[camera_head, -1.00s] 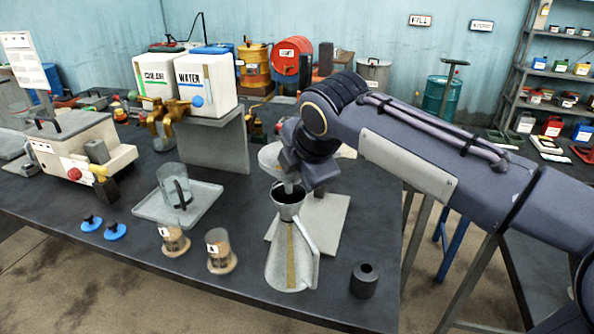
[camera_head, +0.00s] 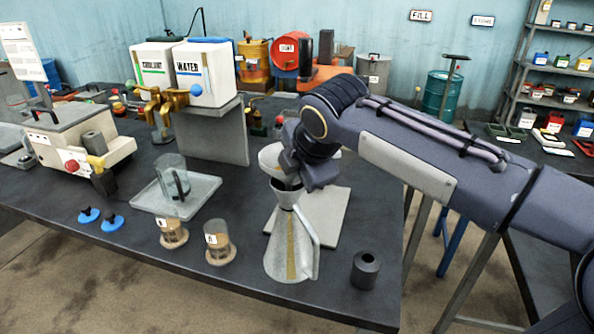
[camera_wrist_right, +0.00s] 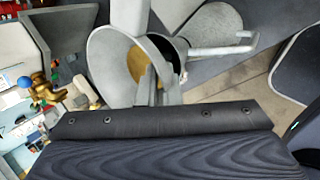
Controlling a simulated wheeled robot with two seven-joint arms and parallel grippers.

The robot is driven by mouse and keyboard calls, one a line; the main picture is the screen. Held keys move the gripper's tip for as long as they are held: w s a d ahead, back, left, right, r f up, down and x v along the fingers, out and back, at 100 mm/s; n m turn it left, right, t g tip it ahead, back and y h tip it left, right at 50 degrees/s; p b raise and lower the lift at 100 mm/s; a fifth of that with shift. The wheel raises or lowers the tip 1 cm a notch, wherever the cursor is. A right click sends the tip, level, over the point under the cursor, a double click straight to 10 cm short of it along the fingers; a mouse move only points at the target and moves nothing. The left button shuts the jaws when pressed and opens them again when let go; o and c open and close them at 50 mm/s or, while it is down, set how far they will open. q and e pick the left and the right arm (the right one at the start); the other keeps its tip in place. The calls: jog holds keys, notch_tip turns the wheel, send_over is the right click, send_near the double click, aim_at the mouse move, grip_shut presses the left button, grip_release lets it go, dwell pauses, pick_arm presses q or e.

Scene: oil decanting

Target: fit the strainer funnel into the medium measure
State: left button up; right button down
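The medium measure (camera_head: 276,250) is a grey metal cone with a side handle and a gold strip down its front, upright on the bench. My right gripper (camera_head: 290,182) is just above its dark mouth and partly hides it. The gripper is shut on the strainer funnel (camera_head: 268,158), whose pale bowl shows behind the fingers. In the right wrist view the funnel (camera_wrist_right: 108,62) has gold mesh inside, and the fingers (camera_wrist_right: 152,82) are at its wall. The measure's handle (camera_wrist_right: 225,48) shows beside it. Whether the spout is inside the mouth is hidden. My left gripper is out of view.
A grey plate (camera_head: 325,215) lies behind the measure and a black cylinder (camera_head: 365,270) stands to its right. Two small labelled jars (camera_head: 217,243), a glass jug (camera_head: 173,178) on a tray (camera_head: 205,190), and blue caps (camera_head: 112,223) are to the left.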

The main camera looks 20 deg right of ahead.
jog(key=shift+f+b, duration=0.35)
jog(key=shift+f, duration=0.2)
jog(key=c, duration=1.6)
grip_release()
jog(key=shift+o, duration=0.3)
jog(key=shift+s+f, duration=0.1)
jog(key=shift+f, duration=0.15)
jog(key=v, duration=0.8)
jog(key=shift+r, duration=0.4)
